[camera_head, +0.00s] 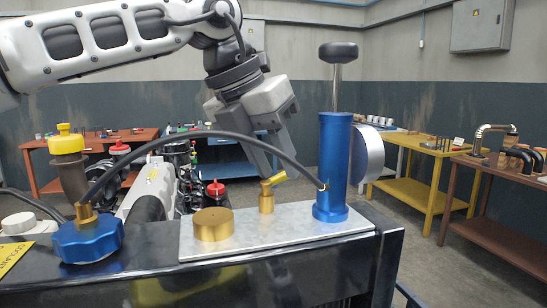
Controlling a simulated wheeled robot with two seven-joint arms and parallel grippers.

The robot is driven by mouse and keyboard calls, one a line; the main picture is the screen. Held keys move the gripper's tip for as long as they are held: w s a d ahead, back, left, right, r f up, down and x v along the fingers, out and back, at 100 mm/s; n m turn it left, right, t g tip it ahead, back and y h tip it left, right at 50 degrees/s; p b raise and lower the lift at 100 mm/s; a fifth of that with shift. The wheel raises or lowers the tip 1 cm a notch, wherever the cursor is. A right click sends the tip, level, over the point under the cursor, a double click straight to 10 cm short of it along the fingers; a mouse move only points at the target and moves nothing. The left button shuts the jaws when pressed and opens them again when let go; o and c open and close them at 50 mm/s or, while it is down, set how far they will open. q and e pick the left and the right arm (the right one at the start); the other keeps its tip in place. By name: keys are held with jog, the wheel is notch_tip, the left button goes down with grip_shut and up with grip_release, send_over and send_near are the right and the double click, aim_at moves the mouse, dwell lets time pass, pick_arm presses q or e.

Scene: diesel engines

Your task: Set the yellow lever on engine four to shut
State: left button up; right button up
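The yellow lever (278,177) sits on top of a small brass valve (266,197) that stands on a pale metal plate on the engine. The lever points right and slightly up from the valve. My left gripper (277,160) comes down from above, its fingers apart and the tips close above and behind the lever. I cannot tell whether a finger touches the lever. A dark hose crosses in front of the fingers. My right gripper is not in view. No engine number is readable here.
A blue cylinder (333,165) with a dark knob on a rod stands right of the valve. A brass cap (213,224) and a blue cap (88,236) are to the left. The black hose (219,134) arches over the valve. Yellow and brown tables stand behind.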

pick_arm(q)
jog(key=shift+f, duration=0.1)
grip_shut()
